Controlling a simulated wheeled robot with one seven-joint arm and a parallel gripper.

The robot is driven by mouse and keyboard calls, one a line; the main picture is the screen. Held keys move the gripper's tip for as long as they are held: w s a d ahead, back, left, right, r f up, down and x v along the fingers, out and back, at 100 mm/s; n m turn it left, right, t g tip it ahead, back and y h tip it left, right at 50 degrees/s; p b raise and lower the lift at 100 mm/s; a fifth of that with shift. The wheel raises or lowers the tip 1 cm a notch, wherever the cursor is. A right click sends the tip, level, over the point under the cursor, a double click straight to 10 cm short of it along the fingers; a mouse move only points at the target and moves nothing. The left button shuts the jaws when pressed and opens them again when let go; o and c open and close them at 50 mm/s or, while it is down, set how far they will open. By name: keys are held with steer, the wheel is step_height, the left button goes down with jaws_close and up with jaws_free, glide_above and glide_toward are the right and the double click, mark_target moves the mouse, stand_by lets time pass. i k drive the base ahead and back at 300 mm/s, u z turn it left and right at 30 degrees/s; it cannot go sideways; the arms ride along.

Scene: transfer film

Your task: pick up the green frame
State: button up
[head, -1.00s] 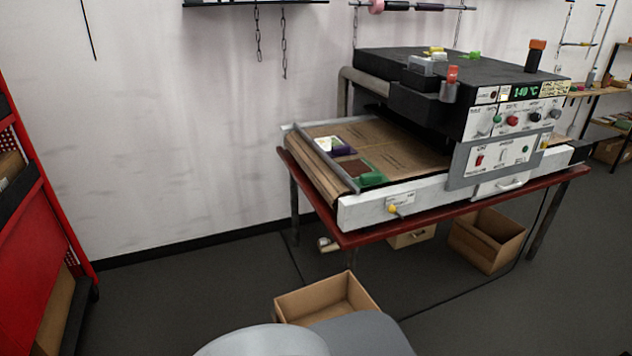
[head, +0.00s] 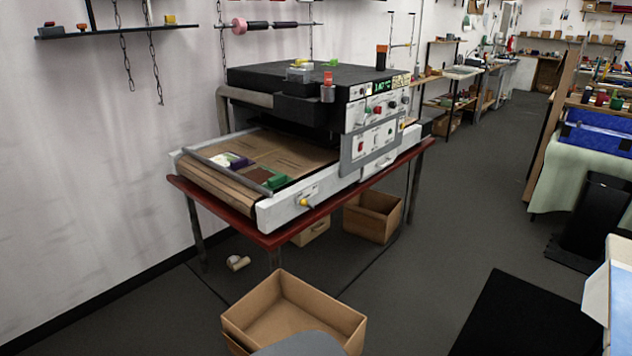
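A green object (head: 275,183), which looks like the green frame, lies near the front edge of the brown conveyor bed (head: 300,152) of a heat press machine. A brown-red piece (head: 257,175) lies right beside it, and a purple and white item (head: 236,161) lies a little further left on the bed. The green object is small in the picture, so its exact shape is hard to tell. My gripper is not in view. A grey rounded part at the bottom edge appears to be mine.
The machine (head: 310,82) stands on a red table (head: 240,222). An open cardboard box (head: 292,312) is on the floor in front, and another box (head: 372,216) is under the table. A black mat (head: 525,318) lies at right.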

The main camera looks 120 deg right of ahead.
mark_target(271, 179)
steer(key=z, duration=2.55)
steer(key=i, duration=3.2)
steer(key=z, duration=1.1)
steer(key=i, duration=0.6)
steer(key=z, duration=1.75)
